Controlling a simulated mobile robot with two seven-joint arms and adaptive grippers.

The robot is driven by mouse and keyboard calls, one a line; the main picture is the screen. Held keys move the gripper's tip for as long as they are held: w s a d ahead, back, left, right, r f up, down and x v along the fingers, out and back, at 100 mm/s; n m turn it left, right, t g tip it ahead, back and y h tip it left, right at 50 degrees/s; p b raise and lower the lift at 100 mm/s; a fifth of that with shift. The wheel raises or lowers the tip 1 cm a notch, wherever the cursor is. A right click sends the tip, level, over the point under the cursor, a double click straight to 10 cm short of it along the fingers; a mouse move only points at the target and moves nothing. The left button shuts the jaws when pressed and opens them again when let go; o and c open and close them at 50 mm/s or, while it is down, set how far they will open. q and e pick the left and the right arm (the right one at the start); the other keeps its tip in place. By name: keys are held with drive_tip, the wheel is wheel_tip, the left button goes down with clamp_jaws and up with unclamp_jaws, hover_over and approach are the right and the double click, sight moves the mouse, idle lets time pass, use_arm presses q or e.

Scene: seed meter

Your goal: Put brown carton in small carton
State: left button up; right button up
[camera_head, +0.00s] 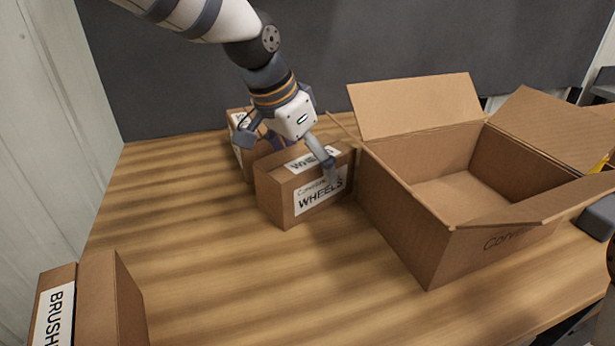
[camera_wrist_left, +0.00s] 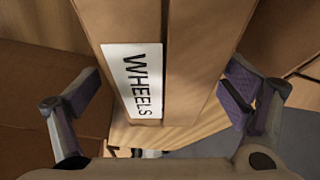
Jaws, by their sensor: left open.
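A closed brown carton labelled WHEELS (camera_head: 283,207) stands on the wooden table, left of a larger open carton (camera_head: 408,237). The open carton's flaps are spread, and its visible inside is empty. My left gripper (camera_head: 290,158) is over the WHEELS carton, pointing down, with its fingers apart. One finger is in front of the carton's labelled side, the other beyond its back left. In the left wrist view, the WHEELS carton (camera_wrist_left: 186,70) lies between the open fingers, with gaps visible. I cannot tell whether either finger touches it. My right gripper is not in view.
Another labelled carton (camera_head: 236,122) stands just behind the WHEELS carton, partly hidden by my gripper. A carton labelled BRUSH (camera_head: 112,300), its label cut off, stands at the front left. The table (camera_head: 190,240) between them is clear. A dark panel (camera_head: 170,85) rises behind.

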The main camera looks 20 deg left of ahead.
use_arm(q)
drive_tip(key=x, duration=0.3)
drive_tip(key=shift+a+f, duration=0.1)
drive_tip(key=shift+f, duration=0.3)
drive_tip(key=shift+w+f, duration=0.15)
drive_tip(key=shift+w, duration=0.1)
drive_tip(key=shift+c, duration=0.8)
drive_tip(key=c, duration=1.6)
drive_tip(key=shift+r, duration=0.25)
